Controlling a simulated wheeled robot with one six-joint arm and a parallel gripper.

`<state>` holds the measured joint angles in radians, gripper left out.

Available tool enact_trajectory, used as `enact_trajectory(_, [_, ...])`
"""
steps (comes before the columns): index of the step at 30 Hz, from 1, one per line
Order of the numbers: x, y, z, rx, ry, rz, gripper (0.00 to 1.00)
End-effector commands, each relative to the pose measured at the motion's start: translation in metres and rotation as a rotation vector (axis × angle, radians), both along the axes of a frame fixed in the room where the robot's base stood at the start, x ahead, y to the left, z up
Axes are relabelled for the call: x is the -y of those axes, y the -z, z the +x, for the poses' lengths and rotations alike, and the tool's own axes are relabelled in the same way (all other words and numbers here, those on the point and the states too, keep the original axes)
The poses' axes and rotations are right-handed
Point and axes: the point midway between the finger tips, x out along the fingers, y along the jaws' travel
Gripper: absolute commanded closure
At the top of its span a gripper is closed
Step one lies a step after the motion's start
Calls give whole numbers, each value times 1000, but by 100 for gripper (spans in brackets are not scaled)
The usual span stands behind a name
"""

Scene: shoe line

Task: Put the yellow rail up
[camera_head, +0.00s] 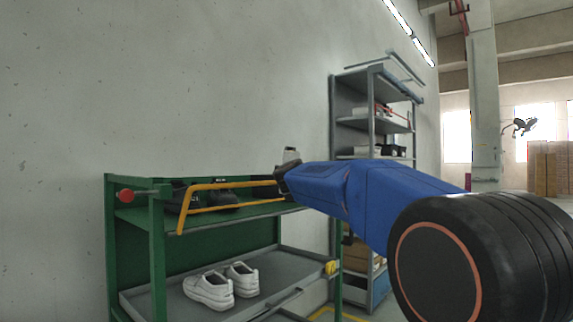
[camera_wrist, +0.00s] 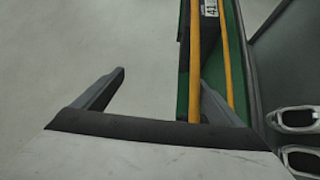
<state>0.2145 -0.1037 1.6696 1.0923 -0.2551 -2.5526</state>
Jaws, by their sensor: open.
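The yellow rail (camera_head: 232,185) is a frame of two long bars with a slanted left end, along the front of the green rack's upper shelf. Its right end is hidden behind my gripper (camera_head: 288,168). In the wrist view my gripper (camera_wrist: 165,82) is open. One bar of the yellow rail (camera_wrist: 194,60) runs between its fingers, nearer the right finger. The other bar passes beyond the right finger. I cannot tell whether the fingers touch the rail.
A grey shelf unit (camera_head: 371,110) stands behind to the right. Plain wall fills the left.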

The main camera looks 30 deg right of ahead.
Motion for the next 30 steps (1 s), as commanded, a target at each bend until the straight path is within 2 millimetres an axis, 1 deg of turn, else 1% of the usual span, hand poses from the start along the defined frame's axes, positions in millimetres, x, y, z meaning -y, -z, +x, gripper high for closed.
enact_trajectory(1, [-3,-12,-8,16,1,-4,26])
enact_trajectory(7, [-8,-15,-17,14,0,-2,18])
enact_trajectory(21, [-19,-24,-38,15,1,-3,18])
enact_trajectory(30, [-21,-25,-43,15,2,-3,18])
